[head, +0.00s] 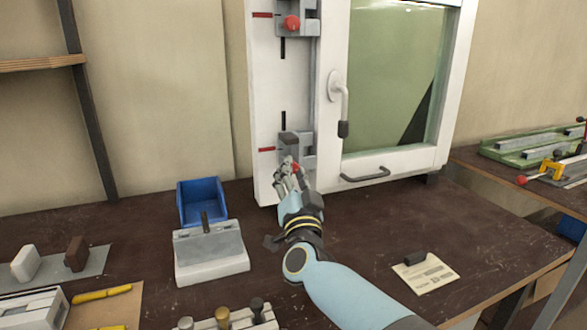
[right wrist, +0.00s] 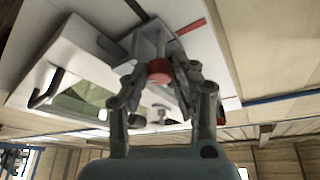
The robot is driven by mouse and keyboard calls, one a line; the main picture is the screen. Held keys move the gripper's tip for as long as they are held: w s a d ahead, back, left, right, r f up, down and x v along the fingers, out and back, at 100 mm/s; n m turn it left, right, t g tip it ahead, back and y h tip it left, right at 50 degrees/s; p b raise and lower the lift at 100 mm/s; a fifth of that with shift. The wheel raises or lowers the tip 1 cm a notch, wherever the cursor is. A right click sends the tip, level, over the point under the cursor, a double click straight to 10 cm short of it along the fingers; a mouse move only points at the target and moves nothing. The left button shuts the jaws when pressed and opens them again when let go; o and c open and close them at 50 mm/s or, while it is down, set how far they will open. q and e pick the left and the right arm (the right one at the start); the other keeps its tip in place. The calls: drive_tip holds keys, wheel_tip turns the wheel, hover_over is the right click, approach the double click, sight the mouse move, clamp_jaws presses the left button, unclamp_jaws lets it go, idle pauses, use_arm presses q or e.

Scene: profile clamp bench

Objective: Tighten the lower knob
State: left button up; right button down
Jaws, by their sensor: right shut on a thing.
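The lower knob (head: 294,167) is a small red knob on the lower grey clamp (head: 296,139) of the white upright panel. My right gripper (head: 290,176) reaches up to it from the front and is shut on it. In the right wrist view the red knob (right wrist: 160,72) sits between the two fingertips of my right gripper (right wrist: 161,78). In the head view the fingers hide part of the knob. The upper red knob (head: 291,22) is on a matching clamp above, with nothing touching it. My left gripper is not in view.
A white-framed window with a handle (head: 345,120) stands right of the panel. A blue bin (head: 202,200) and a grey block fixture (head: 210,256) are left of my arm. A card (head: 426,279) lies on the right. The bench between card and window is clear.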

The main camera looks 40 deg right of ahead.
drive_tip(key=shift+m, duration=0.3)
drive_tip(key=c, duration=1.1)
unclamp_jaws()
drive_tip(key=v, duration=0.7)
drive_tip(key=shift+s+a, duration=0.2)
drive_tip(key=shift+s, duration=0.05)
drive_tip(key=shift+f, duration=0.1)
